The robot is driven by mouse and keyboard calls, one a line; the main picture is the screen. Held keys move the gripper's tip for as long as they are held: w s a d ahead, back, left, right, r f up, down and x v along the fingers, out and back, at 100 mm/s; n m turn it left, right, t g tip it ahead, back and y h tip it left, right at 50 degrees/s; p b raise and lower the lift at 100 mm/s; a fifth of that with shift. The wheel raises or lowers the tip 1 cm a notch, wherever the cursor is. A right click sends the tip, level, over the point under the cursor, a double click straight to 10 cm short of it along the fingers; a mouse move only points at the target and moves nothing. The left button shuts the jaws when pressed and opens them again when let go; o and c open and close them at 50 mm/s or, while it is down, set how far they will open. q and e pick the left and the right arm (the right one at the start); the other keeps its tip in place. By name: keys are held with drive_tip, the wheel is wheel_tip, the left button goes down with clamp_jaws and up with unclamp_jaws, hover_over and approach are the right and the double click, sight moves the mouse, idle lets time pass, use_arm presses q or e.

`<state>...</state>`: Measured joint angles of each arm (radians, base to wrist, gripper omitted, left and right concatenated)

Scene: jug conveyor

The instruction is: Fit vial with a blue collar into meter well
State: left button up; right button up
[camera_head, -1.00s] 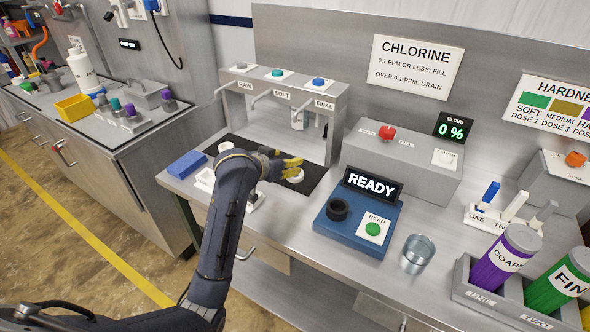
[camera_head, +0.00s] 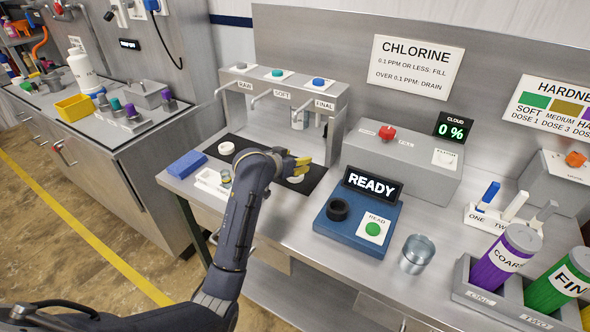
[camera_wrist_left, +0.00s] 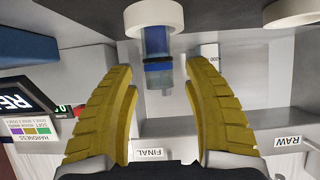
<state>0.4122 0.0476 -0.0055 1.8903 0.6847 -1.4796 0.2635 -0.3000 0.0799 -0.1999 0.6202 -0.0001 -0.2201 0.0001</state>
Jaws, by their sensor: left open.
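My left gripper (camera_head: 302,164) is open over the dark mat below the FINAL tap. In the left wrist view its yellow fingers (camera_wrist_left: 162,110) spread wide on either side of a vial with a blue collar (camera_wrist_left: 156,66), apart from it. The vial is clear and bluish and appears to stand on a white disc (camera_wrist_left: 170,14). In the head view my gripper hides most of this spot. The blue meter (camera_head: 330,238) has a dark, empty-looking round well (camera_head: 338,209) and a READY display (camera_head: 372,185). My right gripper is not in view.
A white rack (camera_head: 208,184) holding a small vial (camera_head: 226,178), a blue block (camera_head: 187,164) and another white disc (camera_head: 226,148) lie left of my arm. The tap stand (camera_head: 338,130) rises behind the gripper. A clear glass (camera_head: 416,254) stands right of the meter.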

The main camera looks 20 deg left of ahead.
use_arm(q)
drive_tip(key=shift+c, duration=0.5)
clamp_jaws()
